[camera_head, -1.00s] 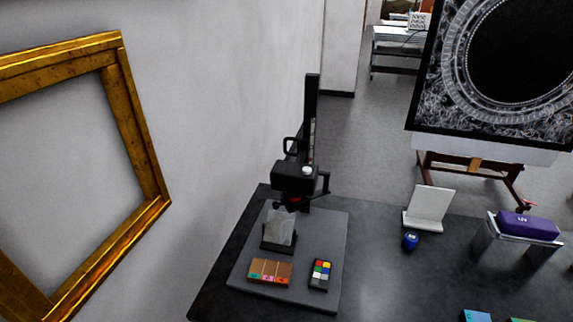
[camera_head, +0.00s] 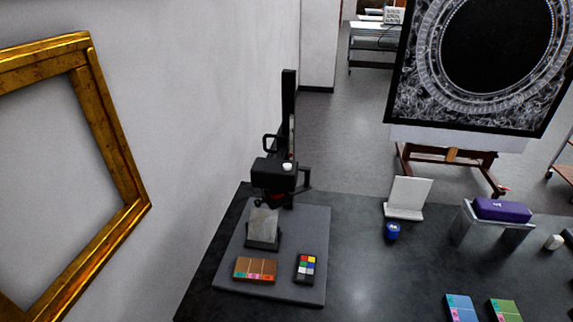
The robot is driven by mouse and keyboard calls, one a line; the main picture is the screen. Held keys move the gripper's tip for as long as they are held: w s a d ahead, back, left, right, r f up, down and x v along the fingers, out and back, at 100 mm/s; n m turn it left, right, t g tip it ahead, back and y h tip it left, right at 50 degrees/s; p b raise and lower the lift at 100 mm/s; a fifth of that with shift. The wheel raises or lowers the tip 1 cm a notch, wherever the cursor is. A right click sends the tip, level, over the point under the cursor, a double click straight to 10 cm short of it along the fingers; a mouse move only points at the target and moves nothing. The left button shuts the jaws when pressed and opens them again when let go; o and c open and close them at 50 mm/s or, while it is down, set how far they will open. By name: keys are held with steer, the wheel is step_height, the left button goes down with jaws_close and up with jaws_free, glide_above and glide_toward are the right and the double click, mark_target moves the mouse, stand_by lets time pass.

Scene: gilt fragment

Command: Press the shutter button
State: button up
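A black camera (camera_head: 273,176) is mounted on a black upright column (camera_head: 288,110) at the back left of the dark table. A small round white button (camera_head: 287,166) sits on top of the camera body; it looks like the shutter button. Below the camera, a grey fragment (camera_head: 264,222) leans upright in a dark holder on a grey base board (camera_head: 286,284). My gripper is not in view.
On the board lie a brown sample strip (camera_head: 255,269) and a colour checker (camera_head: 306,267). To the right stand a white stand (camera_head: 408,197), a blue round item (camera_head: 392,231) and a purple case (camera_head: 502,210) on a metal riser. A gilt frame (camera_head: 134,170) hangs left.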

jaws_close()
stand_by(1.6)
